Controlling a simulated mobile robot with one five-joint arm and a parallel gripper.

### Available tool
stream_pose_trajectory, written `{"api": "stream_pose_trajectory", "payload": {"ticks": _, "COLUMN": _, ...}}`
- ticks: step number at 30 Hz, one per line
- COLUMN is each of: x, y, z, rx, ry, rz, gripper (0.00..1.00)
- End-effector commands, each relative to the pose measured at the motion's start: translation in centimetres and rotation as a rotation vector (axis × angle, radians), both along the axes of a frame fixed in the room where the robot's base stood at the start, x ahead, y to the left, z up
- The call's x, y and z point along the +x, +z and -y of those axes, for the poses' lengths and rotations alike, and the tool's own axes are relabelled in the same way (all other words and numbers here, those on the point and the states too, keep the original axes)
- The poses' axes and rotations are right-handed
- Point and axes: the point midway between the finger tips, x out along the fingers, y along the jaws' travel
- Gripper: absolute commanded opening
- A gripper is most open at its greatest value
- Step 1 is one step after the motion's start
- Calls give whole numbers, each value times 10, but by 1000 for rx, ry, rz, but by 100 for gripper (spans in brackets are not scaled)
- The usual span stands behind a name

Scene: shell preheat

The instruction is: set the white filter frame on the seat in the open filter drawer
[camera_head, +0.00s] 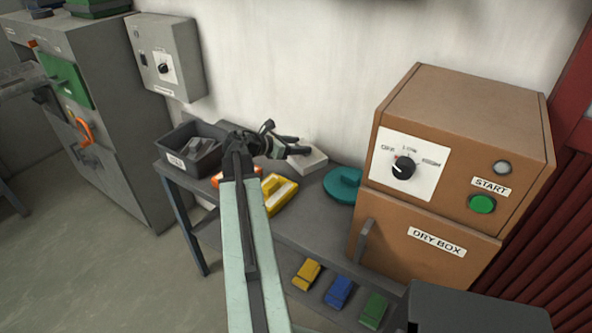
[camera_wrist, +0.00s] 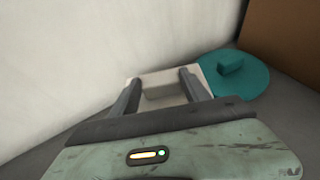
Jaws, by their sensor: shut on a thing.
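The white filter frame (camera_head: 312,160) is a pale block at the back of the grey bench, near the wall. My gripper (camera_head: 297,147) reaches over the bench and is shut on it. In the wrist view the white frame (camera_wrist: 163,90) sits between the two dark fingers of my gripper (camera_wrist: 160,77). I cannot tell whether the frame rests on the bench or is just off it. A grey tray-like part (camera_head: 22,80) juts out at the far left edge by a grey cabinet. I cannot tell whether it is the filter drawer, and no seat shows clearly.
A teal round lidded thing (camera_head: 342,184) stands right of the frame. A yellow block (camera_head: 281,195) and a dark bin (camera_head: 190,150) are left of it. The brown dry box (camera_head: 440,170) stands at the right. Coloured blocks lie on the lower shelf. Floor at left is clear.

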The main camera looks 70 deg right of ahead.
Motion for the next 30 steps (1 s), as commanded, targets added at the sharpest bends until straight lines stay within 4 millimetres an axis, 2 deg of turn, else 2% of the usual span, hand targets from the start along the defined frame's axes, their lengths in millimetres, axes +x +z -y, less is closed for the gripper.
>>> {"api": "stream_pose_trajectory", "payload": {"ticks": 1, "x": 0, "y": -17, "z": 0, "rx": -1, "ry": 0, "rz": -1, "gripper": 0}}
{"api": "stream_pose_trajectory", "payload": {"ticks": 7, "x": 0, "y": -19, "z": 0, "rx": -1, "ry": 0, "rz": -1, "gripper": 0}}
{"api": "stream_pose_trajectory", "payload": {"ticks": 14, "x": 1, "y": -55, "z": 0, "rx": 0, "ry": 0, "rz": -1, "gripper": 0}}
{"api": "stream_pose_trajectory", "payload": {"ticks": 21, "x": 1, "y": -51, "z": 0, "rx": 0, "ry": 1, "rz": -1, "gripper": 0}}
{"api": "stream_pose_trajectory", "payload": {"ticks": 25, "x": 1, "y": -55, "z": -1, "rx": 0, "ry": 1, "rz": -1, "gripper": 0}}
{"api": "stream_pose_trajectory", "payload": {"ticks": 26, "x": 1, "y": -55, "z": -1, "rx": 0, "ry": 1, "rz": 0, "gripper": 60}}
{"api": "stream_pose_trajectory", "payload": {"ticks": 27, "x": 1, "y": -54, "z": -1, "rx": 0, "ry": 1, "rz": 0, "gripper": 71}}
{"api": "stream_pose_trajectory", "payload": {"ticks": 28, "x": 1, "y": -54, "z": -1, "rx": 0, "ry": 1, "rz": 0, "gripper": 76}}
{"api": "stream_pose_trajectory", "payload": {"ticks": 30, "x": 1, "y": -54, "z": -1, "rx": 0, "ry": 1, "rz": 0, "gripper": 76}}
